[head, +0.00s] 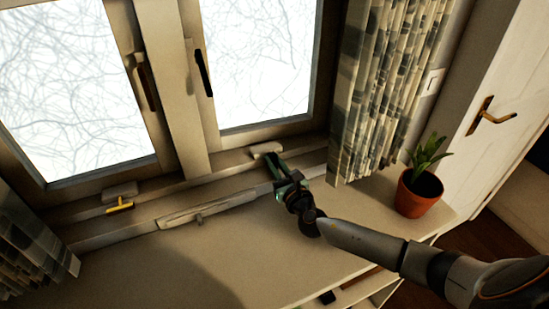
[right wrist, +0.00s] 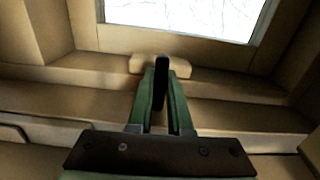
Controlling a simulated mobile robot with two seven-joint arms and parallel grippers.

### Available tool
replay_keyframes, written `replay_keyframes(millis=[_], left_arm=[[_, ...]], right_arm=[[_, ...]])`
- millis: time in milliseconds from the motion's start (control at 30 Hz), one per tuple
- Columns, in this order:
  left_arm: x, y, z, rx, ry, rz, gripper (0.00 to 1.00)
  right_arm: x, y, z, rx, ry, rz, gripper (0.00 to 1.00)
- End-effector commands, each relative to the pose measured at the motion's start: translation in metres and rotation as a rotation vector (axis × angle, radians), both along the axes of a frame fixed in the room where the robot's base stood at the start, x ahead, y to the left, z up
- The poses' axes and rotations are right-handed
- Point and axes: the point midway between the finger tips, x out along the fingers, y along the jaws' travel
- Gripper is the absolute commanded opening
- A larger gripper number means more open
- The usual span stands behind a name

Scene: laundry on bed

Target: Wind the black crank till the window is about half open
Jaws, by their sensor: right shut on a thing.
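The right window (head: 262,62) has a pale pane in a brown frame and looks closed. The black crank (right wrist: 161,85) shows in the right wrist view as a dark upright bar between the green fingers. Its pale mount (head: 267,149) is on the ledge below the right window and also shows in the right wrist view (right wrist: 150,64). My right gripper (head: 277,163) is shut on the crank, one finger on each side of it. In the head view the gripper hides most of the crank. My left gripper is not in view.
A brass crank (head: 120,204) is on the ledge below the left window (head: 65,90). A black handle (head: 203,73) is on the right window's frame. A patterned curtain (head: 385,90) hangs right of it. A potted plant (head: 418,192) stands on the sill near my right arm.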

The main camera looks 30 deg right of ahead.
Motion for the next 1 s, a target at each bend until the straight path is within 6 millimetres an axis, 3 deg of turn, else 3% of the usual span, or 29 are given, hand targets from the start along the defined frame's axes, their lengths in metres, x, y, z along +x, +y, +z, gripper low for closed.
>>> replay_keyframes(millis=[400,1000], left_arm=[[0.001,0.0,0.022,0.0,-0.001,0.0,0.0],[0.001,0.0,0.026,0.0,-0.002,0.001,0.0]], right_arm=[[0.0,0.0,0.001,-0.395,0.024,-0.001,0.0],[0.0,0.0,0.0,-0.962,0.054,0.0,0.0]])
